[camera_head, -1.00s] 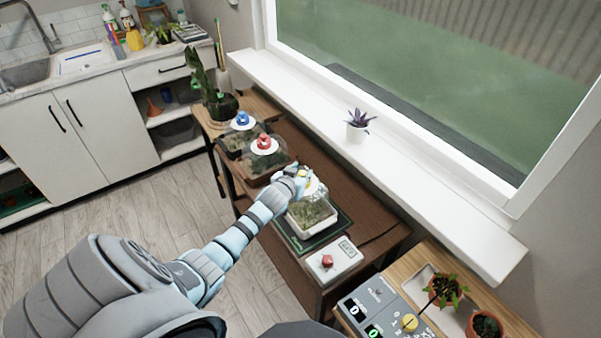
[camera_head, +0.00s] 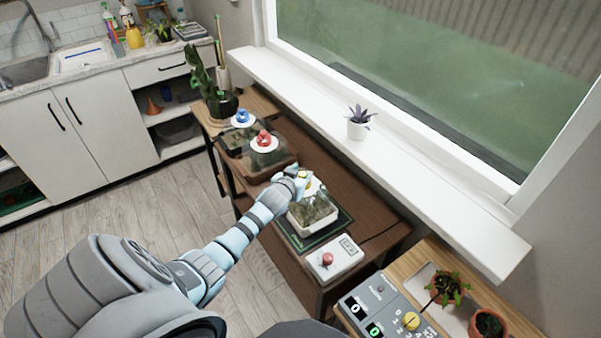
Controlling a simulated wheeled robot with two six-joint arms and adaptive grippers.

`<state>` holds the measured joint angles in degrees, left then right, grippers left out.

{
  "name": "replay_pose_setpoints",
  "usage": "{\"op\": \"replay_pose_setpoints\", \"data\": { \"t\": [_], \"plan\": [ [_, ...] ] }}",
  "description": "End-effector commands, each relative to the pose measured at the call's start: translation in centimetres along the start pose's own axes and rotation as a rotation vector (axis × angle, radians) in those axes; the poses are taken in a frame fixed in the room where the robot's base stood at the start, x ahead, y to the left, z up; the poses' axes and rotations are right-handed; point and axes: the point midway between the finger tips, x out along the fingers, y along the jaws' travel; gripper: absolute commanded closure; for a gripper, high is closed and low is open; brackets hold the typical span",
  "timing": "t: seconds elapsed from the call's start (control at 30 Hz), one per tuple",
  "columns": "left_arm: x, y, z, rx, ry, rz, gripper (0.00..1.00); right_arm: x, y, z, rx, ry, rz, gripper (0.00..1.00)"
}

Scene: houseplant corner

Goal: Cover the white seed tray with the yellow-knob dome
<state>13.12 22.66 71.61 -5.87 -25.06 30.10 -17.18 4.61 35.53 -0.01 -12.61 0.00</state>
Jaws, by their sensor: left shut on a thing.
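My left gripper (camera_head: 297,179) is shut on the yellow-knob dome (camera_head: 317,203) at its yellow knob, which is mostly hidden by the fingers. The dome is clear with a pale disc on top. The white seed tray (camera_head: 306,229) with green seedlings stands on a dark green mat (camera_head: 337,224) on the brown table. The dome is over the tray and looks upright. I cannot tell whether its rim touches the tray all round. My right gripper is not in view.
Domes with a red knob (camera_head: 264,139) and a blue knob (camera_head: 241,117) cover trays further back left. A white box with a red knob (camera_head: 327,259) is close in front of the mat. A potted purple plant (camera_head: 357,128) stands on the windowsill. The table right of the mat is clear.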

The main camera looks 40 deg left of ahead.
Motion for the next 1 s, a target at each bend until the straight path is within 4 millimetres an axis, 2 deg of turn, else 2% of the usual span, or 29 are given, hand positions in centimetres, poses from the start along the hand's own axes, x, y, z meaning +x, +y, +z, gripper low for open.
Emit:
{"op": "replay_pose_setpoints", "data": {
  "t": [0.37,0.4,0.5,0.83,0.93,1.0],
  "plan": [
    [0.1,-0.1,0.5,-0.003,-0.006,-0.001,1.00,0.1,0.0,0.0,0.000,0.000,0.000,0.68],
    [0.1,-0.1,0.5,-0.003,-0.007,-0.001,0.63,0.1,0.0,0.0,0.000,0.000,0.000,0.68],
    [0.1,-0.1,0.5,-0.003,-0.005,-0.001,0.47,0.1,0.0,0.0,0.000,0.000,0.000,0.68],
    [0.0,-0.1,0.3,-0.001,-0.003,-0.001,0.46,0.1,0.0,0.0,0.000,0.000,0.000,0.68],
    [-0.9,-0.1,0.4,0.000,-0.002,-0.001,0.46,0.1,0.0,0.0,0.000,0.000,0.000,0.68],
    [-2.1,-0.1,0.4,0.003,-0.002,0.000,0.46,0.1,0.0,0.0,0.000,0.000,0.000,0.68]
  ]
}}
